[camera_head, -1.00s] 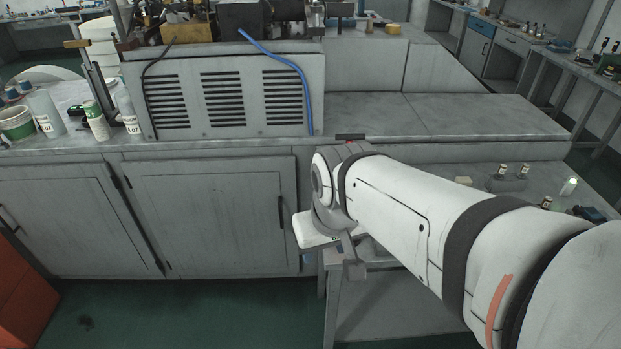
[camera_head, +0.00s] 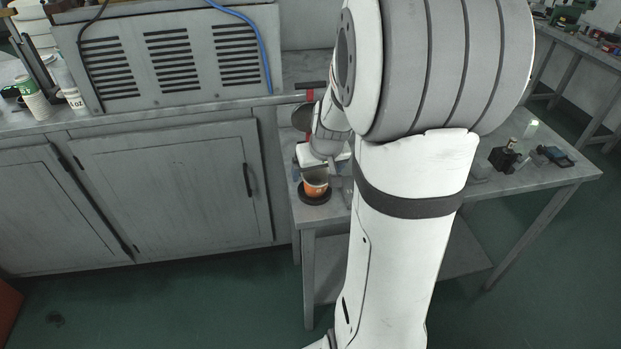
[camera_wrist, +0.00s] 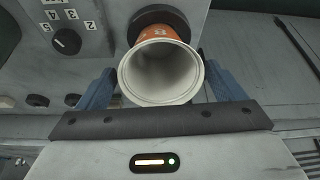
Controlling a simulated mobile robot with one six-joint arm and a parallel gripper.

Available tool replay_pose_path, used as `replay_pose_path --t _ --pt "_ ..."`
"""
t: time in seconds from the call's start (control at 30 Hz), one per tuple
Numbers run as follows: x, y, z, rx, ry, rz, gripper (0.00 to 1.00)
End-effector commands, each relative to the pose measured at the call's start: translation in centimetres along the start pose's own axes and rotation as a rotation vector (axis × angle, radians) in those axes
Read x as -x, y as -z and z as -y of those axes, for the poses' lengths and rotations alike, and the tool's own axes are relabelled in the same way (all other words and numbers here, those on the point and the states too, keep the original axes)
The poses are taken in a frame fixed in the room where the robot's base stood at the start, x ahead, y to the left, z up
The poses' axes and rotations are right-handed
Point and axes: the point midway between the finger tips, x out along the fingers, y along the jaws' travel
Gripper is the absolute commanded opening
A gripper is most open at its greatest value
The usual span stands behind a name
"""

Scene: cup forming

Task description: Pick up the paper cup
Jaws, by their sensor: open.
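The paper cup (camera_head: 315,186) is orange with a pale rim and stands on a dark round base at the left end of the side table. In the wrist view the paper cup (camera_wrist: 161,74) shows its open white mouth toward the camera, with its orange side beyond. My gripper (camera_wrist: 160,92) is open, with one blue finger to the left and one to the right of the cup. Whether either finger touches the cup cannot be told. In the head view my gripper (camera_head: 322,160) is at the cup, partly hidden by my own arm.
A grey panel with a black knob (camera_wrist: 67,41) and numbers lies left of the cup in the wrist view. The side table (camera_head: 540,180) carries small black devices at right. A grey cabinet (camera_head: 170,190) and a vented machine box (camera_head: 165,55) stand at left.

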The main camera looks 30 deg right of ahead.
Motion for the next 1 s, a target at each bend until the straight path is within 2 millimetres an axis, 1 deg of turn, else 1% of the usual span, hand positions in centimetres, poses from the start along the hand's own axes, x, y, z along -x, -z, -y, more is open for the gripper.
replay_pose_path --t 0.2,0.3,0.43,0.67,1.0 --pt "-2.7 0.6 0.1 0.001 0.001 0.004 0.9" --pt "-4.0 0.6 0.1 -0.001 0.001 0.003 0.9" --pt "-4.7 0.6 0.1 0.0 0.0 0.001 0.9" --pt "-4.7 0.6 0.1 -0.001 0.0 0.0 0.89" --pt "-4.7 0.6 0.0 -0.002 -0.001 0.0 0.61"
